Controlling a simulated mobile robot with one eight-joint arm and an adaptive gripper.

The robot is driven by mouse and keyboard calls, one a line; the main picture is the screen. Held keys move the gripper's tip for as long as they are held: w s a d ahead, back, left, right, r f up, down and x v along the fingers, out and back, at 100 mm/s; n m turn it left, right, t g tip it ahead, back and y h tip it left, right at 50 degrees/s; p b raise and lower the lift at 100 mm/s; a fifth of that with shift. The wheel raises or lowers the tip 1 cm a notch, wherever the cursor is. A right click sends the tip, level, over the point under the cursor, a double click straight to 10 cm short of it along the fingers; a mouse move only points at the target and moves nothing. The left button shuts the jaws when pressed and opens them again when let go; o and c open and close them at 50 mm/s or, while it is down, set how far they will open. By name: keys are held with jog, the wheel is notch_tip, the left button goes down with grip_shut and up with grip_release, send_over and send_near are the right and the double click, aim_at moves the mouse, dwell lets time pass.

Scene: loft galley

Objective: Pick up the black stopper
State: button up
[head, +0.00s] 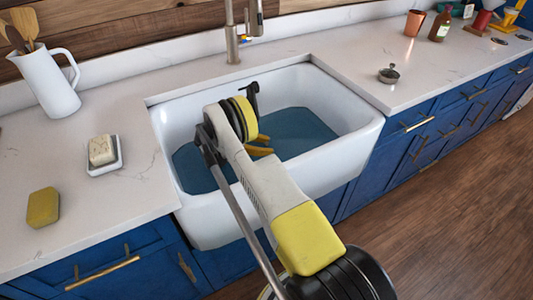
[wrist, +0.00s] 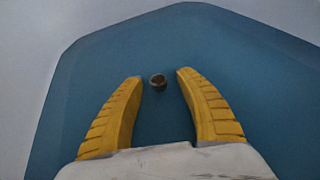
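A small dark round thing with a paler hollow top, which looks like the black stopper (wrist: 157,82), lies on the blue bottom area of the sink in the wrist view. It sits between and slightly beyond the tips of my yellow fingers. My gripper (wrist: 159,75) is open and empty, pointing down at it; I cannot tell how high above it the tips are. In the head view my gripper (head: 260,150) is inside the white sink (head: 345,130). The stopper is hidden there behind my arm.
The sink walls surround my gripper. A metal faucet (head: 232,45) stands behind the sink. On the left counter are a white pitcher (head: 50,85), a soap dish (head: 105,168) and a yellow sponge (head: 43,207). A dark metal lid-like piece (head: 389,75) lies on the right counter.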

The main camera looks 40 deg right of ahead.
grip_shut()
